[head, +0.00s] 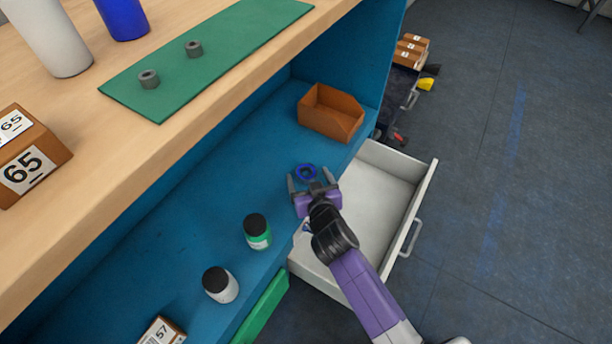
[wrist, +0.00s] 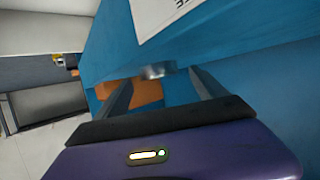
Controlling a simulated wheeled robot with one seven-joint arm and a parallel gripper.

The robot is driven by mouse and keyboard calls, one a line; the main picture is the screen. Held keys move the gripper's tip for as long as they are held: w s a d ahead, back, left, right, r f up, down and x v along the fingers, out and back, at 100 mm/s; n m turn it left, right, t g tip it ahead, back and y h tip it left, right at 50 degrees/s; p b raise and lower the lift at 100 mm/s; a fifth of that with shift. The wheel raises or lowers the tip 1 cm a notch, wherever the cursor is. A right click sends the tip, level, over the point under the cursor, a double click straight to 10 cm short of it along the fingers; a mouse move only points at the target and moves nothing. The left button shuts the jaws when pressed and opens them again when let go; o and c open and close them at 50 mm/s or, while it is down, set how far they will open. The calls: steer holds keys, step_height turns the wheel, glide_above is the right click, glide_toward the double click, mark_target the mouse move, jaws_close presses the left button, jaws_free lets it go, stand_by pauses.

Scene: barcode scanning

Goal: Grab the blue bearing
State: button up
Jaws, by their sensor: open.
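The blue bearing (head: 305,171) is a small dark-blue ring on the blue lower shelf (head: 215,180), close to the open drawer. My gripper (head: 308,180) is open, with its two fingers reaching toward the bearing from the near side. In the head view the bearing shows between and just beyond the fingertips. In the wrist view, a short shiny grey ring-like part (wrist: 157,70) lies between and ahead of the fingertips of my gripper (wrist: 163,82); it appears to be the bearing. I cannot tell whether a finger touches it.
An orange bin (head: 330,112) stands behind the bearing; it also shows in the wrist view (wrist: 148,91). A green-labelled bottle (head: 257,232) and a white bottle (head: 221,284) stand nearer. The open white drawer (head: 375,205) lies beside the shelf. The wooden top (head: 180,50) overhangs at left.

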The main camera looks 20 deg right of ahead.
steer(key=shift+x, duration=1)
steer(key=shift+r, duration=0.1)
steer(key=c, duration=1.7)
